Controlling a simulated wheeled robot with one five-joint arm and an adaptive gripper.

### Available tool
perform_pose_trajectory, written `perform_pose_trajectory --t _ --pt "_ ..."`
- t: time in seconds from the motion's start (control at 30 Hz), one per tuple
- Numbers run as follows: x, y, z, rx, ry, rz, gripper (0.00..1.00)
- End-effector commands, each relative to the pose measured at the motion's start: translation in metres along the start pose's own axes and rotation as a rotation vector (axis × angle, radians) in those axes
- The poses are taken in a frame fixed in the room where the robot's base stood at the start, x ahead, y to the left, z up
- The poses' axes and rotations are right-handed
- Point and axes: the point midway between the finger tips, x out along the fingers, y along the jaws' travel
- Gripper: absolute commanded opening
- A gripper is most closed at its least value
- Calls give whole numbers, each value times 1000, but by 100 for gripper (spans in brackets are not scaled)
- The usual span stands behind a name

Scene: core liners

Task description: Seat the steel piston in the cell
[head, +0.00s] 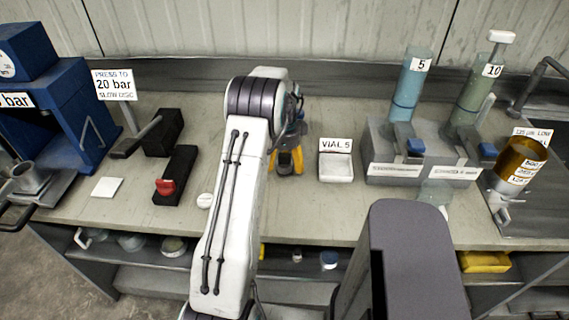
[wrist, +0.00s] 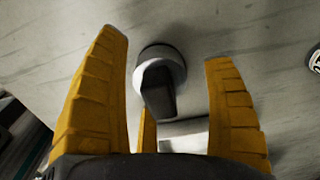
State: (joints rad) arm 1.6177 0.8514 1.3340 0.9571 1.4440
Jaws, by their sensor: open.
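My gripper (head: 287,162) is over the middle of the bench in the head view, its yellow fingers pointing down. In the wrist view my gripper (wrist: 170,105) is open, one finger on each side of a round grey piece with a dark stem (wrist: 158,78), which looks like the steel piston. Gaps show between that piece and both fingers. In the head view it is mostly hidden by my gripper. A grey metal cup (head: 30,178), possibly the cell, stands at the blue press on the far left.
A blue press (head: 62,115) stands at left. A black block with a red part (head: 172,180) and a white square (head: 107,187) lie near it. The VIAL 5 tray (head: 335,165) is right of my gripper. A grey rack (head: 420,160) with cylinders and a brown cup (head: 522,160) stand farther right.

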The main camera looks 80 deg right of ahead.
Motion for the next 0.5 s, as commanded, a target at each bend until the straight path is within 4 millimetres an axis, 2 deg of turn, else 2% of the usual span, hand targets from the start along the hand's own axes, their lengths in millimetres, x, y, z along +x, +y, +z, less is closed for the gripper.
perform_pose_trajectory --t 0.3,0.5 --pt "2 0 0 0 0 -1 76" --pt "2 0 0 0 0 -1 58"
